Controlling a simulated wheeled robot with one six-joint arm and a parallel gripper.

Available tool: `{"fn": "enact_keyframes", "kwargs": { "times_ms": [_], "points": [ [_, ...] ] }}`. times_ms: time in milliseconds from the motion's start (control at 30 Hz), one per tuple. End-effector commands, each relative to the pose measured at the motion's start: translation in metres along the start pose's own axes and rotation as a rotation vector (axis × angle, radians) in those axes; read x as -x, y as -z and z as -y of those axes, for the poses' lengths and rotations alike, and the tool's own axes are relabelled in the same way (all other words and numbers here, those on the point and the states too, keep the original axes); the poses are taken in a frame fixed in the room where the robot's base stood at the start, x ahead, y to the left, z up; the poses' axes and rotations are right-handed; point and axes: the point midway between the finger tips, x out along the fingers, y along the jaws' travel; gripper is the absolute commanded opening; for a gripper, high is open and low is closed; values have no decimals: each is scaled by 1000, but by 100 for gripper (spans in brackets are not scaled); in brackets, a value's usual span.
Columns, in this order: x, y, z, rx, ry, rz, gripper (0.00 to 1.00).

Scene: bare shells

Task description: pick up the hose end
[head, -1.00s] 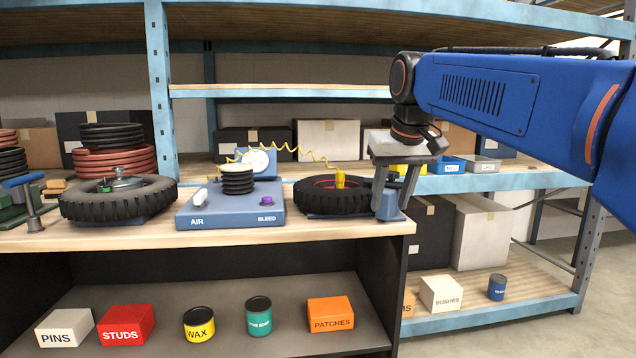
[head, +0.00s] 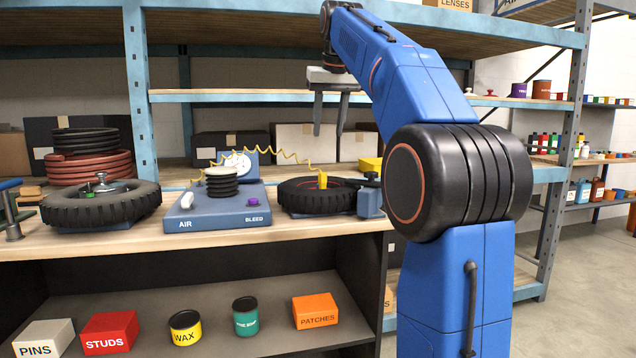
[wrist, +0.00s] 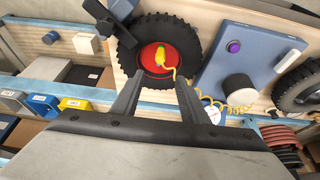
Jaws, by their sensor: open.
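The yellow hose end (head: 322,181) stands at the small black tyre with a red hub (head: 293,196) on the bench. A coiled yellow hose (head: 290,155) runs from it to the gauge on the blue air unit. In the wrist view the hose end (wrist: 161,57) lies over the red hub, beyond the fingertips. My gripper (head: 329,132) is open and empty, pointing down above and behind the tyre in the head view. In the wrist view its two fingers (wrist: 155,85) are spread apart, with the hose end showing between and beyond them.
The blue air unit (head: 215,209) with black discs and a purple knob stands left of the tyre. A larger tyre (head: 95,208) is further left. A blue-grey block (head: 369,202) stands close right of the small tyre. Shelf boards (head: 240,97) run behind.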

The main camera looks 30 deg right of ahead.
Motion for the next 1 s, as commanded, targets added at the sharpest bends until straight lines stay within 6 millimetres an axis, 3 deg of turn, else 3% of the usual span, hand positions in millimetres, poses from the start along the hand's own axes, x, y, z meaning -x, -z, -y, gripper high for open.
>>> {"fn": "enact_keyframes", "kwargs": {
  "times_ms": [500,833,1000],
  "points": [
    [-90,-1,0,0,0,3,40],
    [-113,0,0,0,0,1,40],
    [-136,0,1,1,0,3,40]
  ]
}}
